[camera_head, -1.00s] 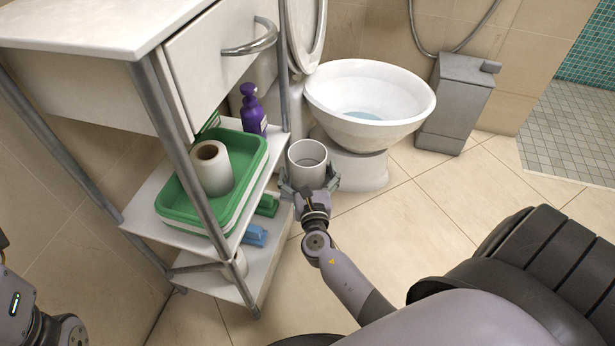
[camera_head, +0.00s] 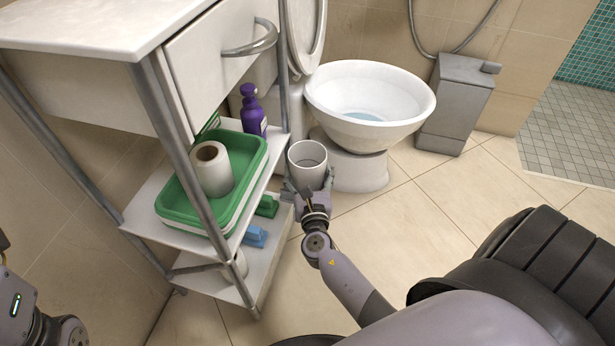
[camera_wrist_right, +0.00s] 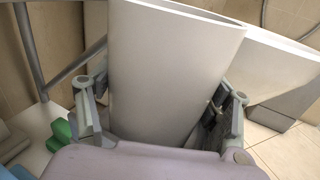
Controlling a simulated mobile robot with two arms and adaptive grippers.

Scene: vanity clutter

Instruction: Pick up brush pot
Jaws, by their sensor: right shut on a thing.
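The brush pot (camera_head: 307,172) is a plain white, open-topped cup that looks empty inside. My right gripper (camera_head: 309,190) is shut on it, one finger on each side of its lower part. The pot is held in front of the toilet, just right of the shelf unit. In the right wrist view the pot (camera_wrist_right: 172,70) fills the middle, leaning slightly, between the two fingers (camera_wrist_right: 160,112). Its base is hidden by the gripper. Of my left arm only a part shows at the lower left edge; its gripper is out of the picture.
A shelf unit (camera_head: 150,225) on the left holds a green tray (camera_head: 178,205) with a paper roll (camera_head: 211,170), a purple bottle (camera_head: 252,112) and a blue item (camera_head: 256,236) lower down. The toilet (camera_head: 372,125) stands just behind the pot.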

